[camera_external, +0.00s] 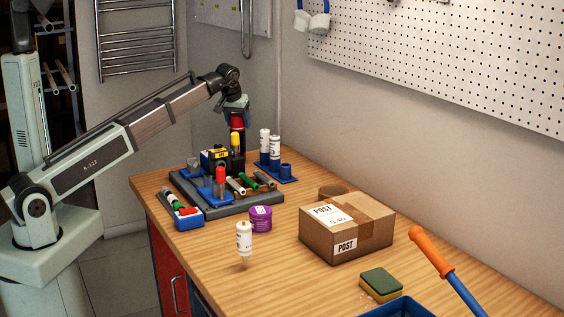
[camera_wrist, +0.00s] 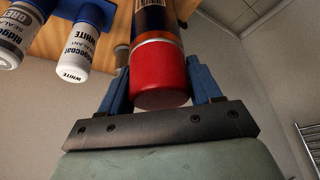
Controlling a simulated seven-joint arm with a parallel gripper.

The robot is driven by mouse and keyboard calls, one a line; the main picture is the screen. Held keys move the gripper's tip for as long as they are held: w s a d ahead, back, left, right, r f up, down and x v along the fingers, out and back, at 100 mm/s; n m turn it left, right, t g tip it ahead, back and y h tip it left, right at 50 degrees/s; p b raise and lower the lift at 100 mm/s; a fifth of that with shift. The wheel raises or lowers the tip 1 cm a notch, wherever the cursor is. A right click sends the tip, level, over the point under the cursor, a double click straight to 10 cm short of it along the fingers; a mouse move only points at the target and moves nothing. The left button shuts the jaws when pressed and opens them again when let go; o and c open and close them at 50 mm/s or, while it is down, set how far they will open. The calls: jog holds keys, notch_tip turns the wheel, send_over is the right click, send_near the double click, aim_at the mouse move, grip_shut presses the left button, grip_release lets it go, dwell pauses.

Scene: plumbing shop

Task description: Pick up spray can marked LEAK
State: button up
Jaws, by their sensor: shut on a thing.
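A can with a red cap (camera_wrist: 159,80), a pale band and a dark body with some orange is between my gripper's blue fingers in the wrist view. My gripper (camera_wrist: 161,84) is shut on this can at its cap. In the external view my gripper (camera_external: 237,113) is above the back of the grey tray, with the red cap (camera_external: 237,123) showing just below it. The can's lower part is hard to make out there, among yellow and dark items. No LEAK marking is readable in either view.
Two white sealant tubes (camera_external: 264,142) stand in a blue holder (camera_external: 286,172) right of the gripper. The grey tray (camera_external: 215,210) holds several markers and a yellow-black item.

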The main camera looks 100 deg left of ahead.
jog(key=shift+c, duration=0.6)
jog(key=shift+r, duration=0.1)
